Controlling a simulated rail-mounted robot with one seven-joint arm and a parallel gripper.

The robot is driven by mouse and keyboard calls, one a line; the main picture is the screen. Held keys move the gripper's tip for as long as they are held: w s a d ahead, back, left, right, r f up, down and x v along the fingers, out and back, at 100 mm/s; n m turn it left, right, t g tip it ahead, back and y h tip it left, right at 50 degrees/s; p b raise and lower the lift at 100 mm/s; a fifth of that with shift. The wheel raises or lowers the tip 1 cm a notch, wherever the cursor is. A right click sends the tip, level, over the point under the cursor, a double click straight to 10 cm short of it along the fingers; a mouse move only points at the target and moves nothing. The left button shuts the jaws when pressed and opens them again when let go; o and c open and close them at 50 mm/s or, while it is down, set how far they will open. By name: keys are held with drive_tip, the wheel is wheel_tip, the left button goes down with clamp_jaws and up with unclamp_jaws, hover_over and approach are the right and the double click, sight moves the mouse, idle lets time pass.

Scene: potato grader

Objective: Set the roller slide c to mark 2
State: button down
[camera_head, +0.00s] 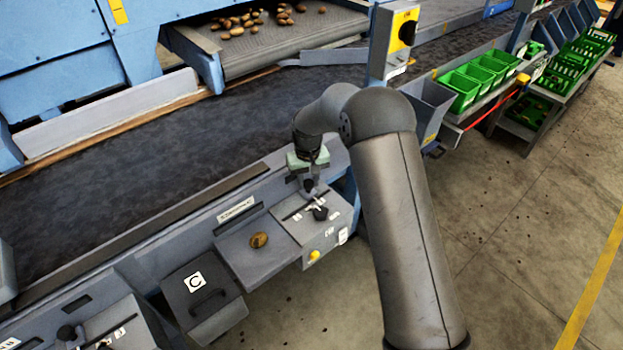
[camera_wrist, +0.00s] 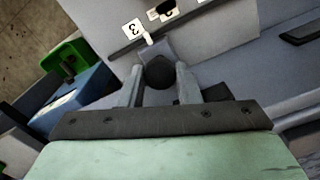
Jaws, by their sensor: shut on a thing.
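My gripper (camera_head: 308,179) reaches down over a grey slide panel (camera_head: 333,222) with a dark slot and white number marks. In the wrist view my gripper (camera_wrist: 160,84) has its two fingers on either side of a round black knob (camera_wrist: 160,72), shut on it. A small white pointer (camera_wrist: 148,38) at the slot (camera_wrist: 180,24) stands close to the mark 3 (camera_wrist: 132,28), slightly toward the neighbouring mark (camera_wrist: 153,15). That mark is partly covered by a dark part, so its number is unreadable. A plate with the letter C (camera_head: 195,282) lies left of this panel.
A potato (camera_head: 259,240) lies on the grey tray between the C plate and the panel. A yellow button (camera_head: 314,255) sits on the panel's front. Another slotted panel with a black knob (camera_head: 66,333) is at lower left. The dark belt (camera_head: 150,155) runs behind.

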sight(300, 200)
drive_tip(key=s+a, duration=0.2)
drive_tip(key=shift+s+a+b, duration=0.2)
drive_tip(key=shift+a+b, duration=0.1)
drive_tip(key=shift+b, duration=0.05)
drive_tip(key=c, duration=1.1)
unclamp_jaws()
drive_tip(key=shift+o, duration=0.2)
drive_tip(key=shift+d, duration=0.1)
drive_tip(key=shift+r, duration=0.1)
wheel_tip(300, 200, up, 17)
drive_tip(key=b, duration=0.2)
drive_tip(key=shift+r, duration=0.15)
